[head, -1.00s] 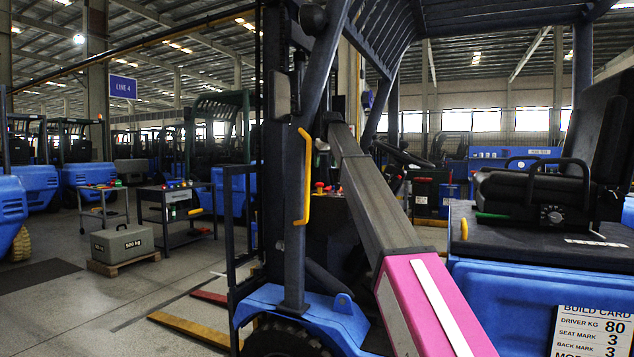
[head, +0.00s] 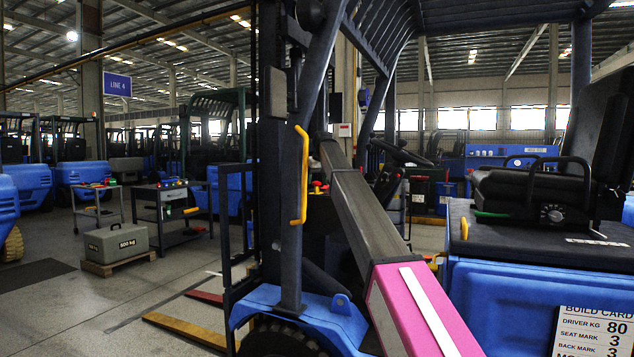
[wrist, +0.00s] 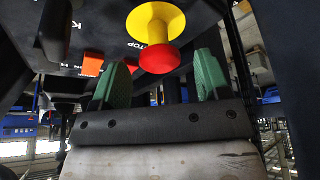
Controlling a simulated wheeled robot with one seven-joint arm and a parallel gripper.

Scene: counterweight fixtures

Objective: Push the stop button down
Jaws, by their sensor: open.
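The stop button (wrist: 160,58) has a red cap on a wide yellow base, on a dark panel (wrist: 110,20) with a partly visible "STOP" label. It is in the upper middle of the wrist view. My gripper (wrist: 160,78) is open, with a green finger on each side and nothing between them. The button lies ahead of the gap between the fingers; I cannot tell whether anything touches. In the head view my arm reaches into the blue forklift's cab, and the post hides my gripper. A small red part (head: 318,185) shows beside the post, perhaps the button.
An orange-red square key (wrist: 92,64) sits on the panel left of the button. A yellow grab handle (head: 301,175) runs along the dark front post. The black seat (head: 530,190) and steering wheel (head: 400,152) stand right of my arm.

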